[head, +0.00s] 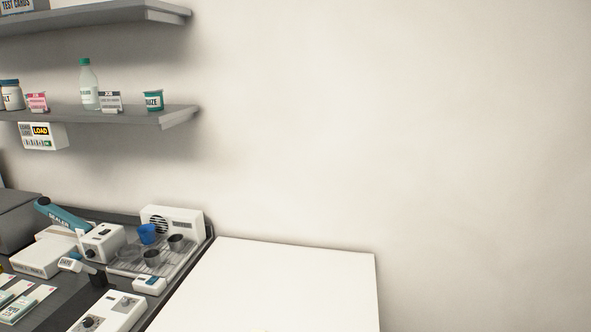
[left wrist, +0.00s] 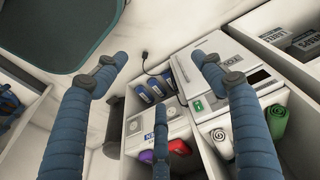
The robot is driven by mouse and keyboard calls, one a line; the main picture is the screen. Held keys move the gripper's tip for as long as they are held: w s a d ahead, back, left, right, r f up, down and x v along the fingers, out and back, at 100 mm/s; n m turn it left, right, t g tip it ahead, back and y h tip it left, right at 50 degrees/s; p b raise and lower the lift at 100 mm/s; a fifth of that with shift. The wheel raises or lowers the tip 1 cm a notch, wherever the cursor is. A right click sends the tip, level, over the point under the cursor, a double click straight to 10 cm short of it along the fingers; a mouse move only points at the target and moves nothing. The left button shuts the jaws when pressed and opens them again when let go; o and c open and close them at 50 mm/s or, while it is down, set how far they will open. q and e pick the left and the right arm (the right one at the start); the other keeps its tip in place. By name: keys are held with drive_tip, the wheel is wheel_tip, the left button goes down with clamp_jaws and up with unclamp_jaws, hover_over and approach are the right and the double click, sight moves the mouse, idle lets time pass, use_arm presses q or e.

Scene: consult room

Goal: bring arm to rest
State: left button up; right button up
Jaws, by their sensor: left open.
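My left gripper (left wrist: 160,80) shows only in the left wrist view. Its blue jointed fingers are spread wide apart and nothing is between them. They hang over a white divided box (left wrist: 133,132) of small goods, and I cannot tell how far above it they are. Neither arm shows in the head view. My right gripper is in neither view.
In the head view, a dark counter (head: 62,287) with several devices and a wire rack stands at lower left, beside a bare white top (head: 275,285). Two grey shelves, the lower (head: 150,117) holding containers, hang above. A dark tray-like panel (left wrist: 62,30) shows in the left wrist view.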

use_arm(q)
drive_tip(key=s+a+f+g+b, duration=0.1)
drive_tip(key=s+a+f, duration=0.2)
drive_tip(key=s+f, duration=1.4)
drive_tip(key=shift+s+f, duration=0.3)
drive_tip(key=shift+f, duration=0.65)
